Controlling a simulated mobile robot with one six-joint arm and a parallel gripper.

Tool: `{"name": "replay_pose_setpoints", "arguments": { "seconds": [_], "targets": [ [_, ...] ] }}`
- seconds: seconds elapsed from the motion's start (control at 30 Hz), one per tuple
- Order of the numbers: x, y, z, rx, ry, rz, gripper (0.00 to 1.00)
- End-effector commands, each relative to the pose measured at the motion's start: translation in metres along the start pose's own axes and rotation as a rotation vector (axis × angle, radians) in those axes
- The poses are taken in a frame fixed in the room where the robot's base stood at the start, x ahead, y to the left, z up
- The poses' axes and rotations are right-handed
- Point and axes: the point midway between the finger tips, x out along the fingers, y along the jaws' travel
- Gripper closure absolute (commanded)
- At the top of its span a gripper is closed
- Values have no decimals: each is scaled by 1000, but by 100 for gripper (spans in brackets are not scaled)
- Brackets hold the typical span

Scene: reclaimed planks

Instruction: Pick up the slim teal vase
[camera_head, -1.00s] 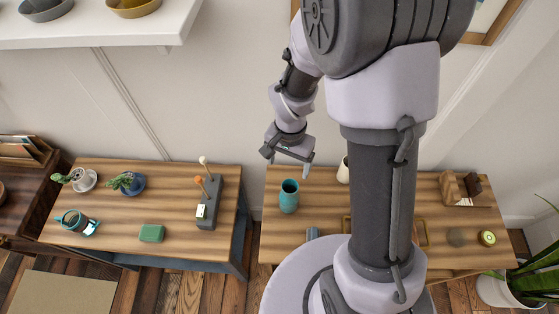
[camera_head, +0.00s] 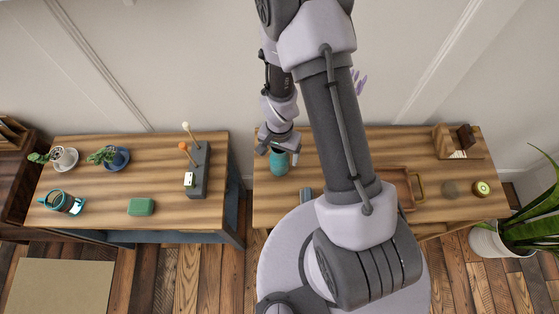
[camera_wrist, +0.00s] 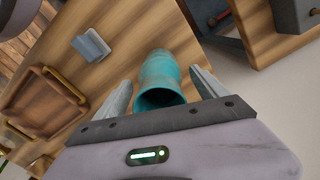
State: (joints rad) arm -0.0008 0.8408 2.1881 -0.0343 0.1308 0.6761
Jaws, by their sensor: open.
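The slim teal vase (camera_head: 279,163) stands on the right wooden table, near its left end. In the wrist view the vase (camera_wrist: 166,80) shows between the two fingers, its open mouth towards the camera. My gripper (camera_head: 279,146) is at the vase's top in the head view and hides part of its rim. In the wrist view my gripper (camera_wrist: 160,92) is open, with one finger on each side of the vase. A gap shows on both sides, and the vase is not gripped.
On the right table (camera_head: 300,180) a small grey-blue block (camera_wrist: 91,46) and a brown tray with handles (camera_wrist: 42,100) lie near the vase. A gap separates the left table (camera_head: 90,222), which holds a grey stand with knobs (camera_head: 198,170). A potted plant (camera_head: 488,243) stands at the far right.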

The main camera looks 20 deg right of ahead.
Motion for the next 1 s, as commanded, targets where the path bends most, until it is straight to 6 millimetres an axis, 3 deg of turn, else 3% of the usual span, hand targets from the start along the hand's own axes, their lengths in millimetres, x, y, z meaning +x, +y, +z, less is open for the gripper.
{"name": "replay_pose_setpoints", "arguments": {
  "seconds": [0.13,0.53,0.83,1.0],
  "targets": [
    [-1,0,0,0,0,0,21],
    [-2,0,0,0,0,0,100],
    [-4,-1,0,0,1,-1,100],
    [-42,-2,-2,1,5,-5,100]
  ]
}}
